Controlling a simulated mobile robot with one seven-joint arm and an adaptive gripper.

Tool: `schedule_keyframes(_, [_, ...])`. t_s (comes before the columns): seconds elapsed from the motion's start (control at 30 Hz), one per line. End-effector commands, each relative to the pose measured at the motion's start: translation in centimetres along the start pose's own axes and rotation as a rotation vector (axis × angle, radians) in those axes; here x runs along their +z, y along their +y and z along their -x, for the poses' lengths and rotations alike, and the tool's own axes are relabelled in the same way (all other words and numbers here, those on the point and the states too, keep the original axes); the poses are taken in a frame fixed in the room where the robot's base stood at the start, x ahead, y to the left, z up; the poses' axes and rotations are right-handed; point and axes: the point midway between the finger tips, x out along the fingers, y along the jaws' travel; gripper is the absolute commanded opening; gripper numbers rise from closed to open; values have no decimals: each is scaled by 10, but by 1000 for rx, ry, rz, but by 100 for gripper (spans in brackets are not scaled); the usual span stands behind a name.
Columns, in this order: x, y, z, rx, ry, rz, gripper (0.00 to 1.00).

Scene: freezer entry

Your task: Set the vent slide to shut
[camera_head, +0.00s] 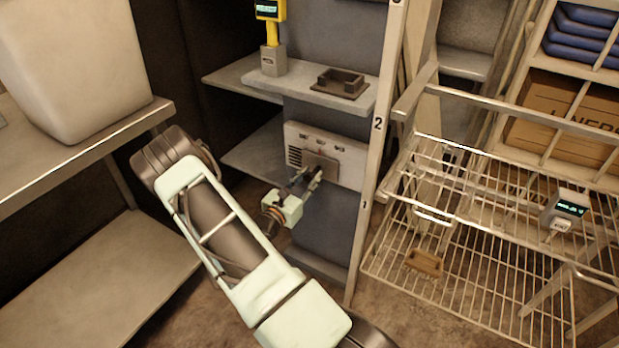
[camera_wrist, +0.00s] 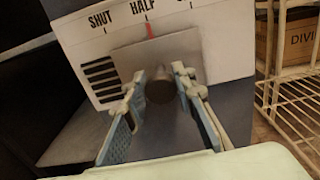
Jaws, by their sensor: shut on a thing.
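The vent panel (camera_head: 345,158) is a pale plate on the grey wall post. In the wrist view the panel (camera_wrist: 80,38) reads SHUT, HALF and a third, cut-off label from left to right. Dark louvre slots show at its left. The grey slide plate (camera_wrist: 128,60) covers the middle, and its red pointer (camera_wrist: 150,29) stands at HALF. A dark round knob (camera_wrist: 160,92) sticks out from the plate. My gripper (camera_wrist: 162,78) is shut on the knob, one finger on each side. In the head view my gripper (camera_head: 311,178) is in front of the slide plate (camera_head: 322,160).
A shelf (camera_head: 310,91) above the panel holds a yellow handheld device (camera_head: 270,10) in a stand and a dark tray (camera_head: 341,83). A wire rack (camera_head: 470,235) stands at the right, with a brush (camera_head: 424,262) on it. A pale bin (camera_head: 75,65) sits on the left shelf.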

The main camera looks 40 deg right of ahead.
Motion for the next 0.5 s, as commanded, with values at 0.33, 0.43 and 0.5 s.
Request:
schedule_keyframes(0.33, [-2, 54, 0, 4, -1, -3, 0])
schedule_keyframes(0.43, [-1, 63, 0, 2, -1, -1, 0])
schedule_keyframes(0.5, [0, 65, 0, 2, 0, -1, 0])
